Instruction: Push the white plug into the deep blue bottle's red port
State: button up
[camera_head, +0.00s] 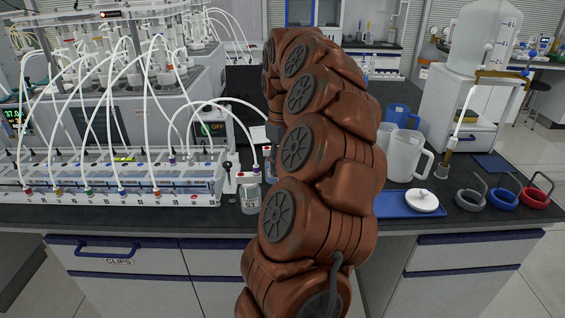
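My arm fills the middle of the view and hides what is behind it. My gripper is not visible. A small bottle with a deep blue part and a red spot on top (271,168) shows just left of my arm and is partly covered by it. A white tube (215,104) arches from the rack over to the area of this bottle. I cannot make out the white plug for certain, nor whether anything sits in the red port.
A clear bottle (250,198) stands at the bench's front edge. A long tube rack (110,180) is on the left. On the right are a white jug (403,157), a blue tray (396,206) with a white lid (422,200), and coloured rings (502,197).

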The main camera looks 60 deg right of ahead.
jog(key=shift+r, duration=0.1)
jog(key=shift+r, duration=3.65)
